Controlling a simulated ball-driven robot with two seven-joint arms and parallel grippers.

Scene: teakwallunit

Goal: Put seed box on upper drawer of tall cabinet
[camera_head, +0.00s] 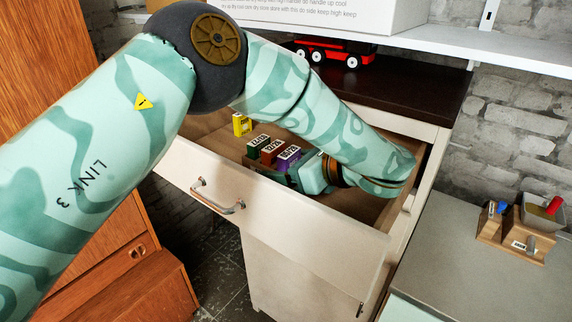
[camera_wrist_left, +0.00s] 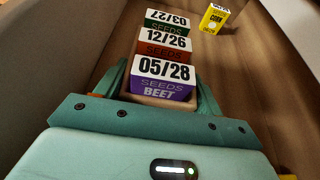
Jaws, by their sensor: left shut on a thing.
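The upper drawer (camera_head: 300,222) of the white cabinet is pulled open, with a metal handle on its front. The seed box (camera_head: 270,152) is inside the drawer outline, carrying green, red and purple dated packets in a row. It also shows in the left wrist view (camera_wrist_left: 165,79), where the purple beet packet is nearest and a strip of pale wood shows below it. My left gripper (camera_head: 285,172) reaches down into the drawer and is shut on the seed box, one finger on each side. I cannot tell whether the box touches the drawer floor. My right gripper is not in view.
A yellow corn packet (camera_head: 241,124) stands alone in the drawer beyond the box. A red toy vehicle (camera_head: 335,52) sits on the dark cabinet top, under a white shelf (camera_head: 450,38). A grey counter (camera_head: 480,265) with small wooden holders is at right. An orange-brown wooden unit stands at left.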

